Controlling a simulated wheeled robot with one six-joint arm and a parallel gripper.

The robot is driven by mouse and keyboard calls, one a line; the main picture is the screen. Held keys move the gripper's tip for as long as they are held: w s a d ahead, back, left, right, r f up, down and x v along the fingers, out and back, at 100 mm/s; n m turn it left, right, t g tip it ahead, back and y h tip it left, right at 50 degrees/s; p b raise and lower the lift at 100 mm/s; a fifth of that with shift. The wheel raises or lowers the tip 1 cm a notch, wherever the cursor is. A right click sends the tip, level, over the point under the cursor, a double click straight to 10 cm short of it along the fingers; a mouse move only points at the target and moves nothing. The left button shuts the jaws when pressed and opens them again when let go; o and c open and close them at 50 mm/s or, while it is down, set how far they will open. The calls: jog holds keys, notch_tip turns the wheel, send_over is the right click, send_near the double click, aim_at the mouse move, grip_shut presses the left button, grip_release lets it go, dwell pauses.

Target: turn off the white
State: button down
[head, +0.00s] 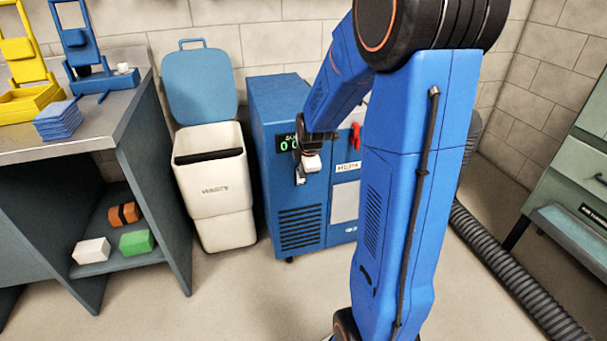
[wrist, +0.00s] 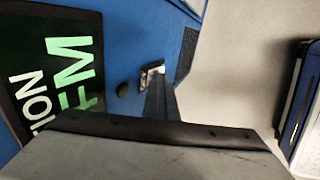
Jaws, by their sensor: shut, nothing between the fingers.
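The blue cabinet (head: 285,95) stands against the wall, with a dark display (head: 287,142) showing green digits on its front. My gripper (head: 299,179) is in front of the cabinet, just below the display, and its fingers are shut and empty. In the wrist view the fingertips (wrist: 153,76) are close to the blue front, beside the display (wrist: 62,65) with its green "FM" lettering. I cannot make out a white control; my gripper may hide part of the front. A red part (head: 355,136) shows beside my arm.
A white bin (head: 215,190) with a raised blue lid stands left of the cabinet. Further left is a workbench (head: 130,95) with blocks on its lower shelf. A grey hose (head: 510,285) lies on the floor at right. The floor before the bin is clear.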

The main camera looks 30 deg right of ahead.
jog(key=shift+r, duration=0.15)
jog(key=shift+r, duration=0.65)
